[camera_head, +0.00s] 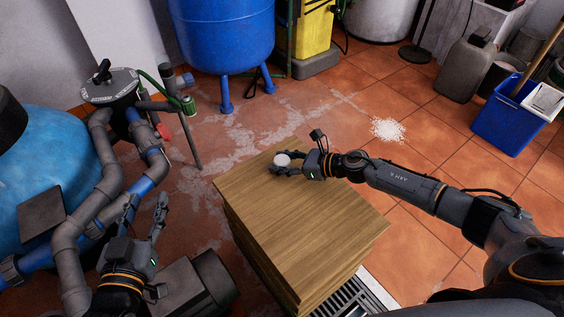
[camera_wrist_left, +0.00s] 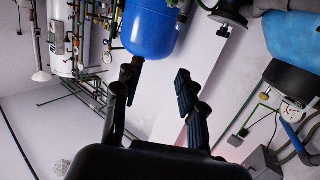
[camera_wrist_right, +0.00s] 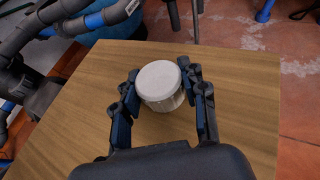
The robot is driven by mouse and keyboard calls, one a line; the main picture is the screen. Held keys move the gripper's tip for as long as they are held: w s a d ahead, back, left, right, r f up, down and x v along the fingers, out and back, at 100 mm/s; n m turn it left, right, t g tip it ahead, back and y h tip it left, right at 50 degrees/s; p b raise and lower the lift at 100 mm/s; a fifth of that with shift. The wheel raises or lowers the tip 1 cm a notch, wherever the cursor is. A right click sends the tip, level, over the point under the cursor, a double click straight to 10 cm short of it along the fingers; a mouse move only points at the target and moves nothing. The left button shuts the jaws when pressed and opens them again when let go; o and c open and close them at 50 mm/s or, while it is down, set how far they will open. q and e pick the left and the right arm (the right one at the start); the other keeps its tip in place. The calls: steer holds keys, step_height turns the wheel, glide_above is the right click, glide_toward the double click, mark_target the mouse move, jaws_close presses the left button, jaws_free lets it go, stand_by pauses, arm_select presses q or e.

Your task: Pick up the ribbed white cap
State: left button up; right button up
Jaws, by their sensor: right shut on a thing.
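The ribbed white cap (camera_head: 282,159) is at the far left part of the wooden board stack (camera_head: 310,225). My right gripper (camera_head: 284,165) reaches in from the right and is shut on the cap. In the right wrist view the cap (camera_wrist_right: 160,84) sits between the two fingers (camera_wrist_right: 160,92), its smooth round top up and its ribbed side showing. I cannot tell whether it touches the board or is just above it. My left gripper (camera_head: 146,215) is open and empty, raised at the left over the pipes; its spread fingers (camera_wrist_left: 158,90) show in the left wrist view.
Grey and blue pipes (camera_head: 100,160) and a light blue tank (camera_head: 45,150) stand at the left. A blue vessel (camera_head: 225,35) on legs is behind. A blue bucket (camera_head: 505,120) and white granules (camera_head: 387,130) are at the right. The rest of the board top is clear.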

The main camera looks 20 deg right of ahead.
mark_target(284, 164)
arm_select(q)
steer(key=shift+f, duration=0.1)
arm_select(e)
steer(key=shift+r, duration=0.15)
step_height(284, 164, up, 2)
steer(key=shift+r+p, duration=0.25)
steer(key=shift+p, duration=0.45)
steer(key=shift+s+r+p, duration=0.6)
steer(key=shift+s+r, duration=0.15)
steer(key=shift+r, duration=0.3)
arm_select(q)
steer(key=s+a+f+g+y+p, duration=0.1)
steer(key=s+a+f+g+p, duration=0.1)
steer(key=s+f+g, duration=0.4)
steer(key=s+a+f+g+y+p, duration=0.2)
steer(key=s+a+f+g, duration=0.2)
steer(key=s, duration=0.5)
steer(key=shift+s+f+n+g, duration=0.3)
steer(key=shift+s+f+g, duration=0.05)
steer(key=shift+f+g, duration=1)
arm_select(e)
steer(key=s+r, duration=0.8)
steer(key=s, duration=0.4)
steer(key=shift+s+d, duration=0.25)
steer(key=shift+d, duration=0.05)
arm_select(q)
steer(key=shift+a, duration=0.1)
